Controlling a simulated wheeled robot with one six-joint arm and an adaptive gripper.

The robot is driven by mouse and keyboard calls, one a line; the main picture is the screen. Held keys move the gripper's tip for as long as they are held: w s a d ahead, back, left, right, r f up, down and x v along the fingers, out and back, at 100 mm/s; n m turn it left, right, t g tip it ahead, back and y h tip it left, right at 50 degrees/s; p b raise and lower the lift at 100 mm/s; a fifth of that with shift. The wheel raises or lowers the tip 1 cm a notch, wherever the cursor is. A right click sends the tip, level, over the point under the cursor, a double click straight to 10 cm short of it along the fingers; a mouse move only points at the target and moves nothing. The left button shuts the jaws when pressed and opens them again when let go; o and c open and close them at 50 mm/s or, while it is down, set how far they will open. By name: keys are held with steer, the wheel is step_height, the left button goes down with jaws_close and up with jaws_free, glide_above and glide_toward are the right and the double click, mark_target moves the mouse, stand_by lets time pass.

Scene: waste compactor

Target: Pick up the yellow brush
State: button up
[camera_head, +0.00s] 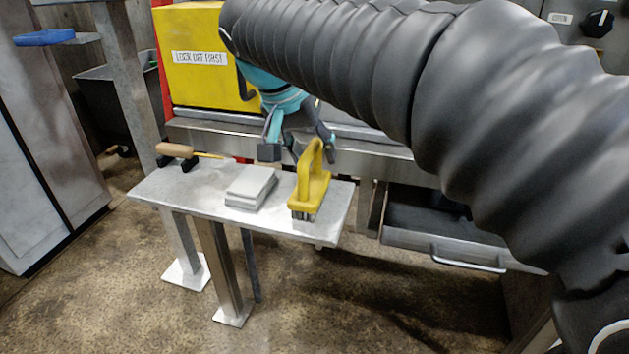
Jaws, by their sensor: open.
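The yellow brush (318,190) stands on the right part of a small metal table (210,197), bristles down, with its looped handle up. My gripper (294,152), teal and dark grey, is open and empty above the table's back edge. One dark fingertip shows left of the brush, above the grey block. The other finger shows near the top of the brush handle, partly behind it. I cannot tell whether any finger touches the handle. My black ribbed arm crosses the upper right and hides part of the scene.
A grey block (250,187) lies on the table left of the brush. A wooden-handled tool (177,151) rests at the table's back left. Behind stands a yellow panel (200,60) labelled "LOCK OUT FIRST". An open drawer (440,235) is at the right. Floor in front is clear.

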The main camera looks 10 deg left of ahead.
jaws_close()
step_height(320, 180, up, 10)
steer(key=shift+r+p, duration=0.1)
steer(key=shift+p, duration=0.95)
